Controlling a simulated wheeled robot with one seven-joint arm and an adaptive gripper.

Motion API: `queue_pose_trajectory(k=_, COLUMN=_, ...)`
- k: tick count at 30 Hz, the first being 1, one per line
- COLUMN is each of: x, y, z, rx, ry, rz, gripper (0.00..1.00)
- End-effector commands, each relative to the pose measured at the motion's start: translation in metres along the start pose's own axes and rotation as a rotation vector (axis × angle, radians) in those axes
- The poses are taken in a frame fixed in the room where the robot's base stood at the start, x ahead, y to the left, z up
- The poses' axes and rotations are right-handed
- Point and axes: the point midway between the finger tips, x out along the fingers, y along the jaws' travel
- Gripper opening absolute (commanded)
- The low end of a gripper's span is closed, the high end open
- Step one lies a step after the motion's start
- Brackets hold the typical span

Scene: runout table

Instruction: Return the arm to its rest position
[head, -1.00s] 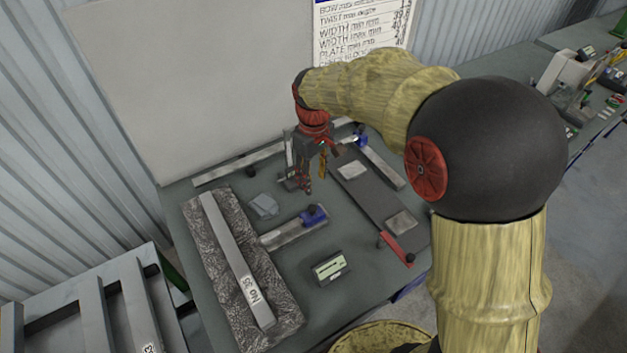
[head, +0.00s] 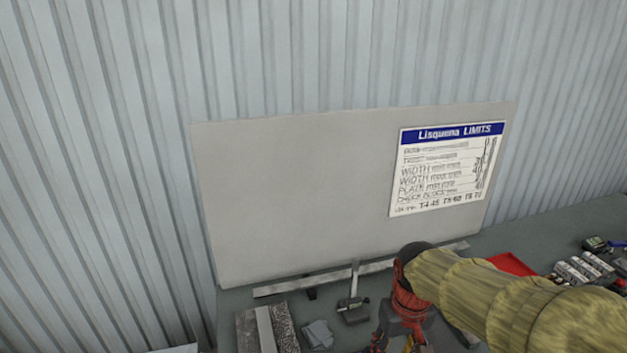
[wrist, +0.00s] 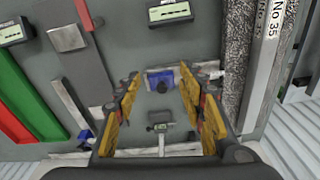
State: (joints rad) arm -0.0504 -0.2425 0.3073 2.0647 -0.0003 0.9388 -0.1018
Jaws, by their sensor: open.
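My gripper (head: 403,338) is at the bottom edge of the head view, partly cut off, over the worktable (head: 225,310). My forearm reaches in from the lower right. In the wrist view my gripper (wrist: 160,78) has its two yellow-and-black fingers wide apart. A small blue piece (wrist: 158,82) shows between them and looks to be on the table beyond, not held.
A grey panel (head: 300,200) with a limits sheet (head: 445,165) stands behind the table. Red (wrist: 22,115) and green (wrist: 38,100) strips lie at left.

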Motion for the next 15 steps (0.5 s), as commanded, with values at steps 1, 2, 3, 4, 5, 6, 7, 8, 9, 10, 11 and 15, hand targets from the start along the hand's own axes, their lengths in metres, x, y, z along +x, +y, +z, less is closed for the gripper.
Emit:
queue_pose_trajectory(k=1, x=-0.008, y=0.0, z=0.016, rx=0.026, ry=0.033, rz=0.003, gripper=0.4)
queue_pose_trajectory(k=2, x=-0.012, y=0.0, z=0.025, rx=0.04, ry=0.051, rz=0.005, gripper=0.4)
queue_pose_trajectory(k=3, x=-0.018, y=0.0, z=0.037, rx=0.062, ry=0.077, rz=0.007, gripper=0.4)
queue_pose_trajectory(k=4, x=-0.023, y=-0.001, z=0.046, rx=0.075, ry=0.098, rz=0.008, gripper=0.4)
queue_pose_trajectory(k=5, x=-0.026, y=-0.001, z=0.054, rx=0.088, ry=0.12, rz=0.01, gripper=0.4)
queue_pose_trajectory(k=6, x=-0.03, y=-0.001, z=0.066, rx=0.104, ry=0.148, rz=0.011, gripper=0.4)
queue_pose_trajectory(k=7, x=-0.034, y=-0.001, z=0.074, rx=0.113, ry=0.17, rz=0.013, gripper=0.4)
queue_pose_trajectory(k=8, x=-0.036, y=-0.001, z=0.082, rx=0.122, ry=0.193, rz=0.014, gripper=0.4)
queue_pose_trajectory(k=9, x=-0.04, y=-0.001, z=0.092, rx=0.13, ry=0.221, rz=0.016, gripper=0.4)
queue_pose_trajectory(k=10, x=-0.042, y=-0.001, z=0.099, rx=0.134, ry=0.242, rz=0.018, gripper=0.4)
queue_pose_trajectory(k=11, x=-0.045, y=-0.002, z=0.104, rx=0.136, ry=0.264, rz=0.019, gripper=0.4)
queue_pose_trajectory(k=15, x=-0.058, y=-0.001, z=0.122, rx=0.143, ry=0.35, rz=0.028, gripper=0.4)
